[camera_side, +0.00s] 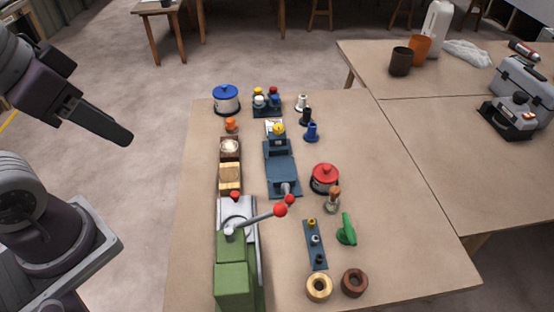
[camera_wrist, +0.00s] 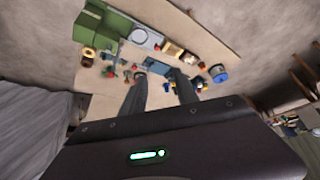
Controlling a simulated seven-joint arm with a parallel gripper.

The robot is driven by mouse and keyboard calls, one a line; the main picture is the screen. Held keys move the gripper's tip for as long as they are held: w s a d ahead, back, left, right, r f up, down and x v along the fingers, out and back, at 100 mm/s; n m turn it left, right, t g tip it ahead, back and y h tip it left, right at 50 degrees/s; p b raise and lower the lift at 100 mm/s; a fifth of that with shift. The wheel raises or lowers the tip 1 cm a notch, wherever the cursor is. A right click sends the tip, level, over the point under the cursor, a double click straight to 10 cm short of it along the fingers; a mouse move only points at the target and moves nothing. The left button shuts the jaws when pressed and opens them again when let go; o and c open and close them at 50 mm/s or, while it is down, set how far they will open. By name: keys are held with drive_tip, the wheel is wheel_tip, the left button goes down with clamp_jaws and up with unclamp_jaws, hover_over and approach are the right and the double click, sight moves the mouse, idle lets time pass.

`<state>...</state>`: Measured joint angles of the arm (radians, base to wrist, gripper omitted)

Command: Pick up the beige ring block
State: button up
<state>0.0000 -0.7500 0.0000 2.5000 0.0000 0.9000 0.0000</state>
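The beige ring block (camera_side: 319,287) lies flat at the front edge of the table, with its hole facing up. A dark brown ring block (camera_side: 355,282) lies just to its right, with a small gap between them. In the wrist view the beige ring block (camera_wrist: 89,52) is small, at the upper left beside the green machine. My gripper (camera_side: 126,137) is raised off the table's left side, far from the ring. In the wrist view my gripper (camera_wrist: 158,77) has its two fingers apart with nothing held between them.
A green machine with a red-knobbed lever (camera_side: 235,275) stands left of the ring. A dark blue strip with pegs (camera_side: 316,245) lies just behind it. A green-handled item (camera_side: 347,230), a red-lidded pot (camera_side: 325,178) and a blue-lidded pot (camera_side: 226,98) stand farther back.

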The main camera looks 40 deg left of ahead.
idle(0.3)
drive_tip(key=o, duration=0.9)
drive_tip(key=n+g, duration=0.5)
drive_tip(key=n, duration=0.3)
hover_over(229, 174)
wheel_tip(229, 174, down, 22)
drive_tip(key=shift+n+g, duration=0.3)
drive_tip(key=shift+n, duration=0.2)
wheel_tip(229, 174, down, 12)
drive_tip(key=shift+r, duration=0.15)
